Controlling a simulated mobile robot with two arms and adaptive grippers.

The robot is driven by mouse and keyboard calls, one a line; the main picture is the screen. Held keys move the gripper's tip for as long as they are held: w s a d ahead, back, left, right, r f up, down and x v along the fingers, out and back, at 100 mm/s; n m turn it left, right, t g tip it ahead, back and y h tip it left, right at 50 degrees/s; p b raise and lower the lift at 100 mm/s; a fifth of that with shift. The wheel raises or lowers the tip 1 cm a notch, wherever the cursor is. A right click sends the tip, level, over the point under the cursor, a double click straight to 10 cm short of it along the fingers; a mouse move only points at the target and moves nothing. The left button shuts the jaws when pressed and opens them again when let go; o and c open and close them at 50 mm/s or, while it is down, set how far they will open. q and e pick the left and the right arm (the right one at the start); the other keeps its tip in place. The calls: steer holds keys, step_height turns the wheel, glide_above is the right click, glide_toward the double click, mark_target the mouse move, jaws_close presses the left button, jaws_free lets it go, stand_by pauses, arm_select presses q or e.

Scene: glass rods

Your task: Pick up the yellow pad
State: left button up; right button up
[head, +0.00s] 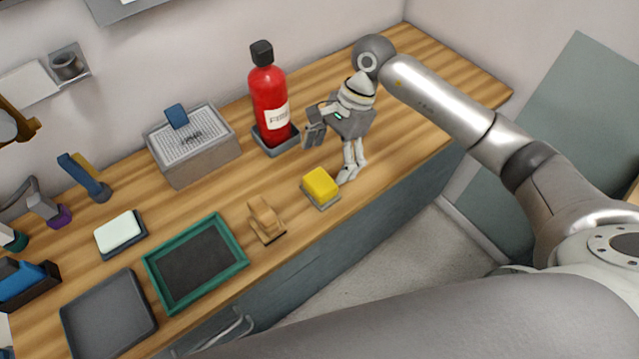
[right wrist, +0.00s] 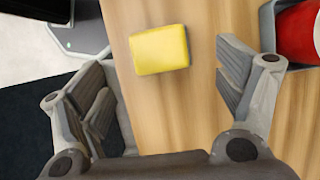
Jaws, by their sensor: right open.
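The yellow pad (head: 320,183) lies on a small grey base near the front edge of the wooden counter. It also shows in the right wrist view (right wrist: 160,50), ahead of the fingers and between their lines. My right gripper (head: 346,175) is open and empty, just to the right of the pad in the head view. In the right wrist view its two fingers (right wrist: 165,90) stand wide apart, and the pad is not between the tips. My left gripper does not show.
A red bottle (head: 268,95) stands in a grey holder behind the pad. A wooden block (head: 264,219), a green-rimmed tray (head: 158,287) and a grey tray (head: 75,325) lie to the left. A grey box (head: 205,160) stands at the wall. Counter around the pad is clear.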

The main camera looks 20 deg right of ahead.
mark_target(320, 181)
steer(key=shift+w+x, duration=0.2)
steer(key=shift+x, duration=0.8)
steer(key=p+x, duration=0.1)
steer(key=x, duration=0.1)
steer(key=p+x, duration=0.1)
steer(key=x, duration=0.1)
steer(key=shift+s+f, duration=0.25)
steer(key=shift+s, duration=0.2)
steer(key=shift+w+a+f, duration=0.1)
steer(key=shift+a+f, duration=0.05)
steer(key=shift+f, duration=0.15)
steer(key=c, duration=1.1)
